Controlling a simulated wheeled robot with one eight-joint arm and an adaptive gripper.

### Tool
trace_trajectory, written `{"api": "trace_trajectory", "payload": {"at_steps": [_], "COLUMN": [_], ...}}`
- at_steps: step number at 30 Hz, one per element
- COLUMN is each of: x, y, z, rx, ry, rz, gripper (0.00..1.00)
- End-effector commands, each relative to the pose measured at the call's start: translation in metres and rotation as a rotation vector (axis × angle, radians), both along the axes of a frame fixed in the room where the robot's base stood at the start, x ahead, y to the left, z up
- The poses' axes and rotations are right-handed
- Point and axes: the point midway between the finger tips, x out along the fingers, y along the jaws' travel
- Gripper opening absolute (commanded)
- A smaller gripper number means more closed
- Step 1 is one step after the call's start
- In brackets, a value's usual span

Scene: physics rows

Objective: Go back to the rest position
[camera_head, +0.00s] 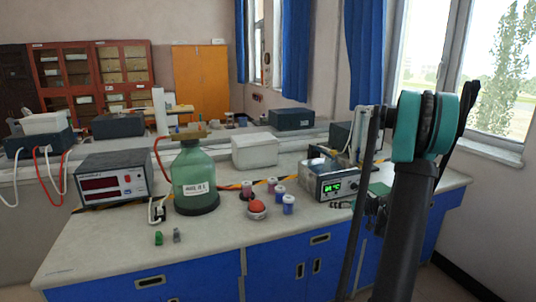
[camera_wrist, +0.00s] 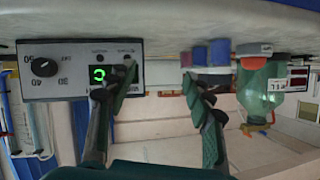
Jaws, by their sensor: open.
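My arm (camera_head: 425,135) stands at the right of the head view, folded with its elbow high in front of the window. My gripper (camera_head: 374,207) hangs low beside the right end of the bench, small and dark there. In the wrist view, which is upside down, my gripper (camera_wrist: 159,74) shows two dark green fingers spread apart with nothing between them. The instrument with a green display (camera_head: 331,181) is left of my gripper in the head view; it also shows behind one finger in the wrist view (camera_wrist: 60,70). I cannot tell the exact gap between them.
The bench (camera_head: 110,240) holds a green bottle (camera_head: 194,180), a red-display meter (camera_head: 113,180), a white box (camera_head: 254,150), a red ball (camera_head: 257,208) and several small jars (camera_head: 288,204). Two small green and grey pieces (camera_head: 168,237) lie near the front edge. The front left top is mostly clear.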

Motion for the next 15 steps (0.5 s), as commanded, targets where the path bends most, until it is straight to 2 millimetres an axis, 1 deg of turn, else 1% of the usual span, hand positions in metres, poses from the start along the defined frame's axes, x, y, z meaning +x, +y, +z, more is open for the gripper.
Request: {"api": "trace_trajectory", "payload": {"at_steps": [1,3,5,6,8,9,11,15], "x": [-0.014,-0.034,-0.053,-0.066,-0.086,-0.099,-0.121,-0.173], "y": [0.020,0.041,0.058,0.068,0.082,0.090,0.100,0.119], "z": [0.003,0.003,0.002,0.001,-0.001,-0.002,-0.005,-0.013], "rx": [-0.006,-0.018,-0.031,-0.039,-0.055,-0.068,-0.088,-0.141], "ry": [0.048,0.121,0.182,0.222,0.279,0.315,0.368,0.480], "rz": [0.010,0.014,0.012,0.009,0.000,-0.006,-0.020,-0.065], "gripper": [0.52,0.52,0.52,0.52,0.52,0.52,0.52,0.52]}}
